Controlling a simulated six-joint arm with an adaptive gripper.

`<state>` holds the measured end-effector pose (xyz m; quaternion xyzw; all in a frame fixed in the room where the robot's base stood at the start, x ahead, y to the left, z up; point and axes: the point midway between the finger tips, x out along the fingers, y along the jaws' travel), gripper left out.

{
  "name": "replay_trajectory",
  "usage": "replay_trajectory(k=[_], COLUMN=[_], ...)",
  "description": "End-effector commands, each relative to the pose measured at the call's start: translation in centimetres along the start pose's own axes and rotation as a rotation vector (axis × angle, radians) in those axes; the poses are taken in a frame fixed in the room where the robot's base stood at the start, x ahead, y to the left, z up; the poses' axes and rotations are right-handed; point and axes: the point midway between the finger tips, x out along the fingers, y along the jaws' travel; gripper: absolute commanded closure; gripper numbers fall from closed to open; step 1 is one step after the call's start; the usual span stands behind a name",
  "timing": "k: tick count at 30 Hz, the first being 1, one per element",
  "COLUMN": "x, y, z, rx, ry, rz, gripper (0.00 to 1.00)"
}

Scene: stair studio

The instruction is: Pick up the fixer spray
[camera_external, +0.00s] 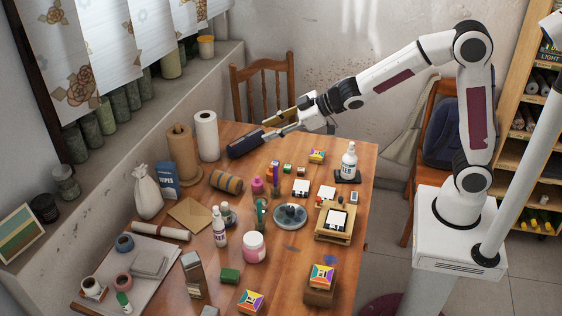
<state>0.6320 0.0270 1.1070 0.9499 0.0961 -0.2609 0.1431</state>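I see no label that reads as fixer spray. A dark blue cylinder, perhaps a spray can (244,144), is at the back of the table, tilted in the picture. Its label is not readable. My gripper (272,125) reaches in from the right at the back edge, with its finger end right beside the cylinder's right end. I cannot tell whether it touches or holds the cylinder. A white bottle (349,162) with a partly readable label stands on a dark pad at the right. A smaller white bottle (219,230) stands upright nearer the front.
The wooden table (295,263) is crowded. A white paper roll (207,136) and a brown roll (183,152) stand left of the dark cylinder. A striped roll (226,182) lies in front of it. A wooden chair (264,72) stands behind. Small boxes and jars fill the middle.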

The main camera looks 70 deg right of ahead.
Motion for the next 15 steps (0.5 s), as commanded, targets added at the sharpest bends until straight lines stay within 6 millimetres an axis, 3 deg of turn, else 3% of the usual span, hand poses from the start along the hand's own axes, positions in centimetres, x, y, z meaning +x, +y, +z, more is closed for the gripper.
replay_trajectory(k=[6,15], x=[4.5,9.6], y=[-2.2,-6.2], z=[0.0,0.7], rx=[-0.029,-0.054], ry=[0.060,0.141], rz=[-0.086,-0.227], gripper=[0.67,0.67])
